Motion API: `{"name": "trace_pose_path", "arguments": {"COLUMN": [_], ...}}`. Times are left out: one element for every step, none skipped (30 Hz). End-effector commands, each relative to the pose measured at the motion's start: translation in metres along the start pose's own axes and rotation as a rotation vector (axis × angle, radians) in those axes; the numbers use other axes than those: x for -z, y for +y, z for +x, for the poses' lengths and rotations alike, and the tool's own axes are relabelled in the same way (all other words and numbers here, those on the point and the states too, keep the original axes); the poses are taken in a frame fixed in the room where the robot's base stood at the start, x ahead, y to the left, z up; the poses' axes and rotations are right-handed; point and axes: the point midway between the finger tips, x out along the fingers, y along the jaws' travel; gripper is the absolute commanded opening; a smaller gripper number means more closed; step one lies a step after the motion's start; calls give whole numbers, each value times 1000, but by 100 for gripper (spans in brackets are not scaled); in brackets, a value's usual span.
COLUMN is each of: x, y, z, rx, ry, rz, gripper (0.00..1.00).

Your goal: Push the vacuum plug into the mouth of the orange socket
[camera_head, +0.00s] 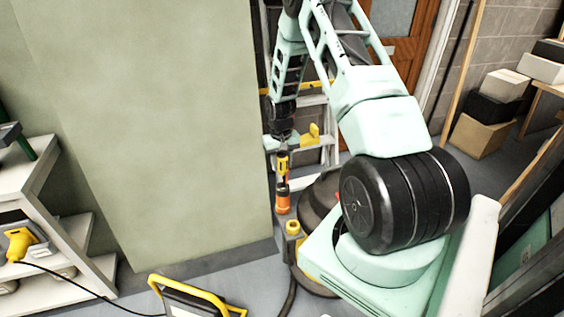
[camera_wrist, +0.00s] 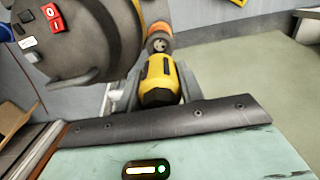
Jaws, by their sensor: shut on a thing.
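My gripper (camera_head: 283,149) points down and is shut on the vacuum plug (camera_head: 282,164), a yellow and black piece. The plug also shows in the wrist view (camera_wrist: 160,82), where its far end faces the orange socket (camera_wrist: 158,30). The socket's grey face with small holes is turned toward the plug. In the head view the orange socket (camera_head: 283,203) is below the plug, roughly in line with it. The plug's tip is close to the socket's mouth; I cannot tell whether they touch.
The dark round vacuum (camera_wrist: 85,40), with a red switch (camera_wrist: 56,22), stands close beside the socket. A large pale green panel (camera_head: 160,120) is on the left. A ladder (camera_head: 325,140) stands behind. A yellow-framed work light (camera_head: 195,297) is on the floor in front.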

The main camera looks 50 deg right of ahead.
Motion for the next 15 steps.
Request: {"name": "trace_pose_path", "arguments": {"x": [0, 0, 0, 0, 0, 0, 0, 0, 0, 0, 0, 0, 0, 0, 0], "y": [0, 0, 0, 0, 0, 0, 0, 0, 0, 0, 0, 0, 0, 0, 0], "z": [5, 8, 10, 13, 16, 19, 22, 24, 28, 31, 34, 37, 39, 40, 42], "rx": [0, 0, 0, 0, 0, 0, 0, 0, 0, 0, 0, 0, 0, 0, 0], "ry": [-1, 0, 0, 0, 0, 0, 0, 0, 0, 0, 0, -1, -1, -1, 0], "rz": [0, 0, 0, 0, 0, 0, 0, 0, -1, -1, -1, -1, -2, -2, -2], "gripper": [1, 1, 1, 1, 1, 1, 1, 1, 1, 1, 1, 1, 1, 1, 1]}}
